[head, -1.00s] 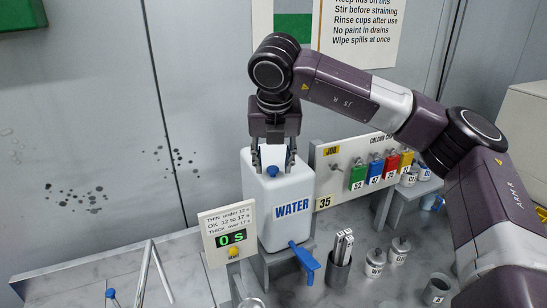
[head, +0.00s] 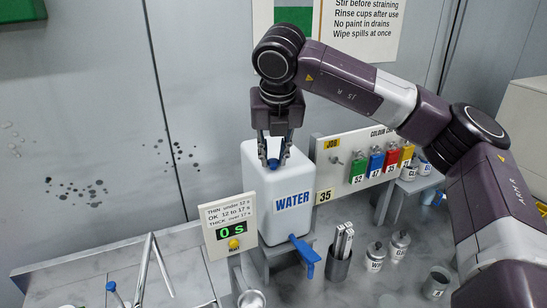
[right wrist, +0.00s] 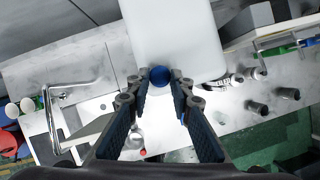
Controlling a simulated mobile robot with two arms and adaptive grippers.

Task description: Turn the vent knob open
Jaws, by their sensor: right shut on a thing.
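The blue vent knob (head: 273,164) sits on top of the white container labelled WATER (head: 262,208). My right gripper (head: 274,158) points down over the container and is shut on the knob, with one finger on each side. In the right wrist view the round knob (right wrist: 160,75) shows between the fingertips (right wrist: 160,80), above the white container top (right wrist: 172,35). A blue tap lever (head: 304,256) sticks out low on the container's front. My left gripper is not in view.
A timer sign (head: 230,228) reading 0 s stands left of the container. A dark cup of rods (head: 340,262) and small labelled jars (head: 375,258) stand on the bench at front right.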

